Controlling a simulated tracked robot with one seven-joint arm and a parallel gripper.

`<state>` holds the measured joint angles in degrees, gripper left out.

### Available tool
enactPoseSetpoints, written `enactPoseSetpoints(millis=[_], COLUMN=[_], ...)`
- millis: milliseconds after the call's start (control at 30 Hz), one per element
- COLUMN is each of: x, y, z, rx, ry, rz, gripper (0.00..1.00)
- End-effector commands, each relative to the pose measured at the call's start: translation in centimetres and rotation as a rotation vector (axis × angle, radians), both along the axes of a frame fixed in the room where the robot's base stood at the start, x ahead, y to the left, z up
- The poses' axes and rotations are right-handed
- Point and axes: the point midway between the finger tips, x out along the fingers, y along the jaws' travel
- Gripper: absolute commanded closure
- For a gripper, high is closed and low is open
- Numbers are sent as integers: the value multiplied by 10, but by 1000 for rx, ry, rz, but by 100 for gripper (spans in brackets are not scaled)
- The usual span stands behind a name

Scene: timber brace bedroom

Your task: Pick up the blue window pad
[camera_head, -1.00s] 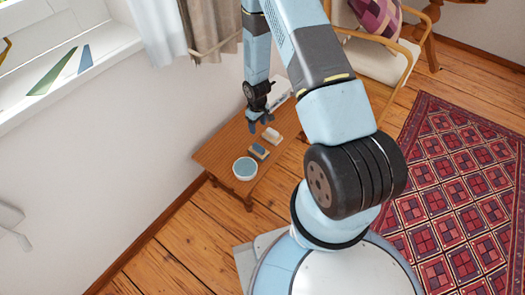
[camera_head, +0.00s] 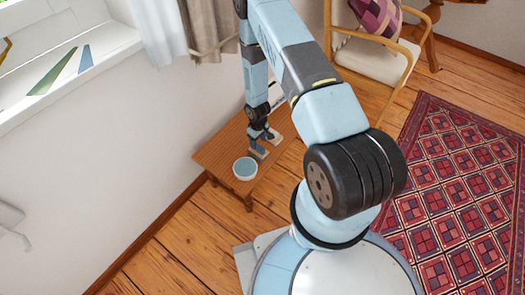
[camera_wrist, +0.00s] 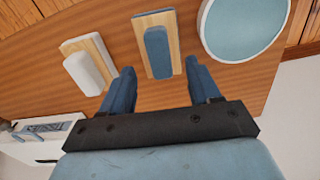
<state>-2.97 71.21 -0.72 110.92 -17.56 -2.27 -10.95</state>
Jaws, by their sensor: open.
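The blue window pad (camera_wrist: 157,52) is a blue block on a flat wooden base, lying on the wooden bench (camera_head: 213,156). In the head view my gripper (camera_head: 262,145) is low over the bench and partly hides the pad (camera_head: 258,153).
A similar white pad (camera_wrist: 83,71) lies to the left in the wrist view. A round white-rimmed bowl with a blue-grey inside (camera_wrist: 240,27) stands to the right. A white and grey item (camera_wrist: 45,135) is at lower left. The wall runs behind the bench.

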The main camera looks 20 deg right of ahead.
Motion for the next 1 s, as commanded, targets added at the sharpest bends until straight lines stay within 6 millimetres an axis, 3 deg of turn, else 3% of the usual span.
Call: enactPoseSetpoints(millis=[400, 767, 1000], x=[0, 1, 1], y=[-2, -2, -2], z=[-45, -51, -51], rx=[-1, -1, -1], ry=[1, 1, 1], rz=[0, -1, -1], gripper=[38, 38, 61])
